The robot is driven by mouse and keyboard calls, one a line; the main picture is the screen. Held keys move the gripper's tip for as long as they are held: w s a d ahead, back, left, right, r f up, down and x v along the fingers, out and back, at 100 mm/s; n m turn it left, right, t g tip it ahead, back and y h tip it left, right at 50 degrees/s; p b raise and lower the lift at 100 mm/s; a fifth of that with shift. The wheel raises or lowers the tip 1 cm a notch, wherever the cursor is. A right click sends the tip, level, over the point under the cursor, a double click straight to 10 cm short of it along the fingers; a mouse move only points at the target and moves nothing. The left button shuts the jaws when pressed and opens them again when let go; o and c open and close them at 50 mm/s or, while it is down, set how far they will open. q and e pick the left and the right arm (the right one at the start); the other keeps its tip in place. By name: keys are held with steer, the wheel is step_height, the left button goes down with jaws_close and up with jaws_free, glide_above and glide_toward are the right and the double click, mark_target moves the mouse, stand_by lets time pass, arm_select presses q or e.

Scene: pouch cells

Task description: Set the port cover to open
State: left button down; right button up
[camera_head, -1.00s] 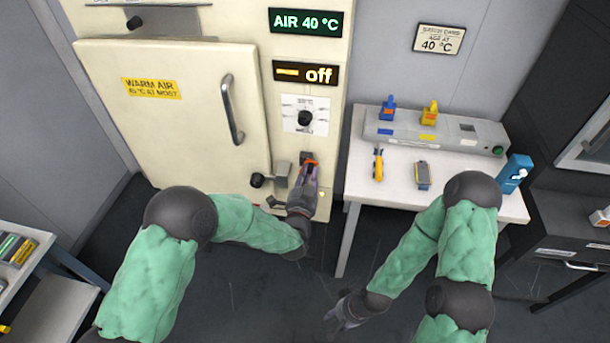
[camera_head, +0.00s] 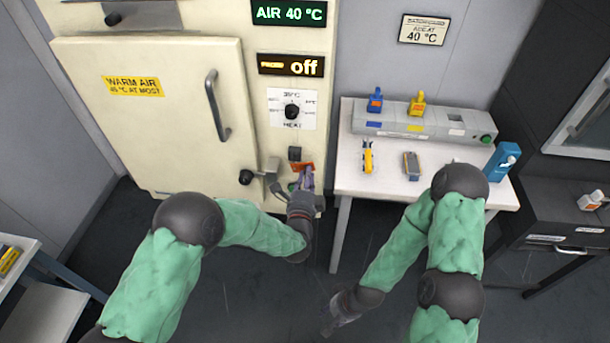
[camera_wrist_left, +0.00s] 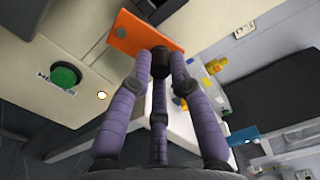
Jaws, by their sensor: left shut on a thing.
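The port cover, an orange plate (camera_head: 306,166), is on the lower right of the cream cabinet front, just below a small dark block (camera_head: 295,153). In the left wrist view the orange plate (camera_wrist_left: 140,35) sits tilted at the fingertips and has a dark round spot on it. The port behind cannot be made out. My right gripper (camera_head: 338,316) hangs low over the floor, away from the cabinet; its finger state is unclear.
A green button (camera_wrist_left: 65,76) is near the left fingers. The display (camera_head: 291,65) reads off. A white table (camera_head: 350,185) with tools stands right of the cabinet.

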arm_select(q)
steer(key=shift+d+f+m, duration=0.1)
steer(key=shift+f+m, duration=0.2)
steer(key=shift+m, duration=0.45)
steer(key=shift+f+m, duration=0.3)
steer(key=shift+m, duration=0.45)
steer(key=shift+f, duration=0.1)
steer(key=c, duration=1.1)
jaws_free()
steer(key=s, duration=0.4)
steer(key=s+a, duration=0.1)
steer(key=s, duration=0.3)
steer(key=s+a, duration=0.1)
steer(key=s, duration=0.3)
steer(key=shift+w, duration=0.1)
